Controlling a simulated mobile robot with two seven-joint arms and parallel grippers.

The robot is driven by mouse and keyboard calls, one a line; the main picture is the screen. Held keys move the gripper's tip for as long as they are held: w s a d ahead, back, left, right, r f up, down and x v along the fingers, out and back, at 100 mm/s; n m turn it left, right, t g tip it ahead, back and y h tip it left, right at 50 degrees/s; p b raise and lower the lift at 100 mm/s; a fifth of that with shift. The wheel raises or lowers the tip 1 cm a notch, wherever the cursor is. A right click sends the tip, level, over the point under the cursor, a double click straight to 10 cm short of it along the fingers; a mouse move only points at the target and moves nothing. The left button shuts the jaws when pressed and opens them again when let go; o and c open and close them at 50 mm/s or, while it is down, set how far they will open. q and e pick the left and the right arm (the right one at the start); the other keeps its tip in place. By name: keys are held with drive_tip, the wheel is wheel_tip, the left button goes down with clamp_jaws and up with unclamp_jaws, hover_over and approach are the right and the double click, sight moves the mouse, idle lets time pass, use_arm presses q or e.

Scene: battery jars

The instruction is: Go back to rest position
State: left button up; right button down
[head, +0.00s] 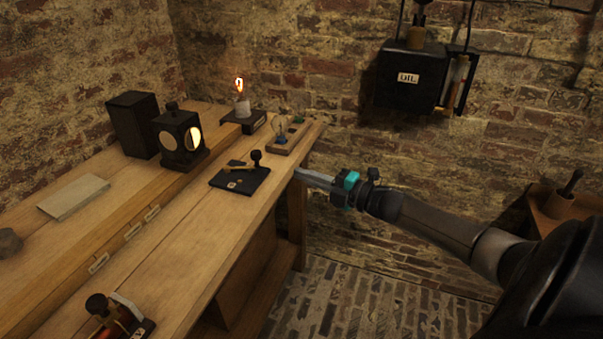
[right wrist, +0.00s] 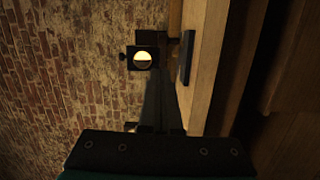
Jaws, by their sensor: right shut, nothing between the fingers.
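My right arm comes in from the right in the head view, with its gripper (head: 312,178) beside the right edge of the wooden bench (head: 190,262). The fingers are shut together and hold nothing. In the right wrist view the shut gripper fingers (right wrist: 160,98) point toward a dark lamp box with a bright round lens (right wrist: 143,60). My left gripper is not in view.
An oil box (head: 408,78) hangs on the brick wall.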

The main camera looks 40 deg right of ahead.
drive_tip(key=s+f+m+g+h, duration=0.2)
drive_tip(key=s+f+m, duration=0.25)
drive_tip(key=f, duration=0.55)
drive_tip(key=s+f+m+g+h, duration=0.25)
drive_tip(key=s+f+m, duration=0.2)
drive_tip(key=f, duration=0.55)
drive_tip(key=s+f+m+g+h, duration=0.25)
drive_tip(key=s+f+m, duration=0.2)
drive_tip(key=f, duration=0.55)
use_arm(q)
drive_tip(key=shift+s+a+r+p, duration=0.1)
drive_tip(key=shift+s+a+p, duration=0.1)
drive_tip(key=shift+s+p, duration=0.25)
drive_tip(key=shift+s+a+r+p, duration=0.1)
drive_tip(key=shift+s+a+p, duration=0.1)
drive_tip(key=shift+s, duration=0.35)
use_arm(e)
drive_tip(key=s+a+f+m+g, duration=0.2)
drive_tip(key=s+a+f, duration=0.3)
drive_tip(key=s, duration=0.3)
drive_tip(key=s+a+f+m+g, duration=0.2)
drive_tip(key=s+a+f, duration=0.3)
drive_tip(key=s, duration=0.4)
drive_tip(key=s+a+f+m+g, duration=0.2)
drive_tip(key=s+a+f, duration=0.3)
drive_tip(key=s, duration=0.3)
drive_tip(key=shift+s+a+f+g, duration=0.15)
drive_tip(key=shift+a+f+g, duration=0.1)
drive_tip(key=shift+f+g, duration=0.45)
